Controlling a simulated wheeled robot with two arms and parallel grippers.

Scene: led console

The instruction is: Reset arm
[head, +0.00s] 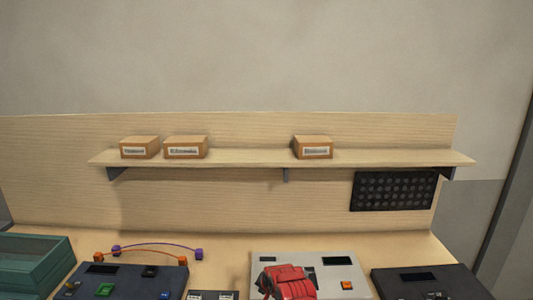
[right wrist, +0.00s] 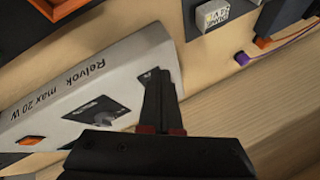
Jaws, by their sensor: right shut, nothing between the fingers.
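My right gripper (head: 270,287), red and black, is in front of the light grey console (head: 315,262) at the bottom centre of the head view, hiding part of its left side. In the right wrist view its dark fingers (right wrist: 160,88) are together, with nothing between them. They overlap the end of the same grey console, which reads "Relvok max 20 W" (right wrist: 65,85). I cannot tell whether they touch it. The console has a dark display and an orange button (head: 347,285). My left gripper is not in the head view.
A dark console (head: 125,275) with a green button stands left, another (head: 430,285) right. Orange and purple leads (head: 155,244) lie behind the left one. A green crate (head: 60,262) is far left. Above, a shelf (head: 250,157) holds three cardboard boxes.

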